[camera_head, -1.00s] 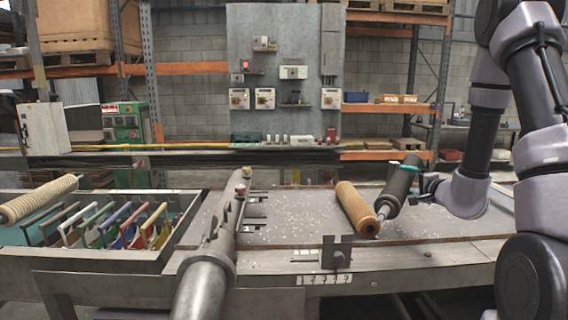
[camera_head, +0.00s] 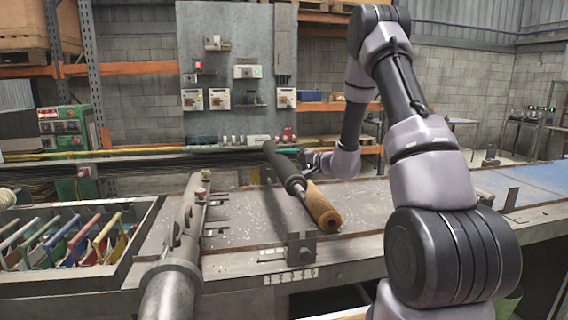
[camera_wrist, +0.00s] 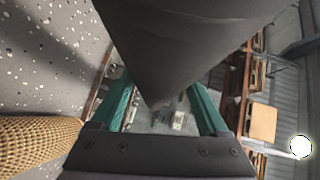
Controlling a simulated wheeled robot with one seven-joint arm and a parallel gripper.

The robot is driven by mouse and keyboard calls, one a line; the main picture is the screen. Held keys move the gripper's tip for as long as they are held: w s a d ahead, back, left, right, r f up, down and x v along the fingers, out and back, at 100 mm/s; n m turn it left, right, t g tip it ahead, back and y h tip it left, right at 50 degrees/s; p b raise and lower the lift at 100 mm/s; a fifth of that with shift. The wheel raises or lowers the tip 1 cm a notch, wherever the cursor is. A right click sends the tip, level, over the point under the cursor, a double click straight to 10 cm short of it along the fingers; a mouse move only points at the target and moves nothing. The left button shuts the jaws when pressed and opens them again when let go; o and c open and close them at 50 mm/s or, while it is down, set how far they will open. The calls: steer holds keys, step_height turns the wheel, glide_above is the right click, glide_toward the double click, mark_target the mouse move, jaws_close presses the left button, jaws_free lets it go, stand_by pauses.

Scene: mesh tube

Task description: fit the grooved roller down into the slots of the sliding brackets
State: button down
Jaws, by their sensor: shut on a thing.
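A dark grey roller (camera_head: 284,166) is in my gripper (camera_head: 306,163). It slants above the table, its near end and thin shaft pointing toward the front. Its grooves cannot be made out. In the wrist view the dark roller (camera_wrist: 180,40) fills the top, between the teal fingers of my gripper (camera_wrist: 160,98), which is shut on it. A slotted upright bracket (camera_head: 301,248) stands at the table's front edge, below and nearer than the roller's near end. Two small brackets (camera_head: 511,199) (camera_head: 491,155) stand farther right, their slots unclear.
A tan ribbed roller (camera_head: 321,207) lies on the table just right of the dark one; it also shows in the wrist view (camera_wrist: 38,140). A crate (camera_head: 142,235) with coloured frames is farther left.

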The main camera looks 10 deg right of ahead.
steer(key=shift+s, duration=0.1)
steer(key=shift+d+f, duration=0.1)
steer(key=shift+f, duration=5.65)
jaws_free()
steer(key=shift+f, duration=0.1)
steer(key=shift+f, duration=0.1)
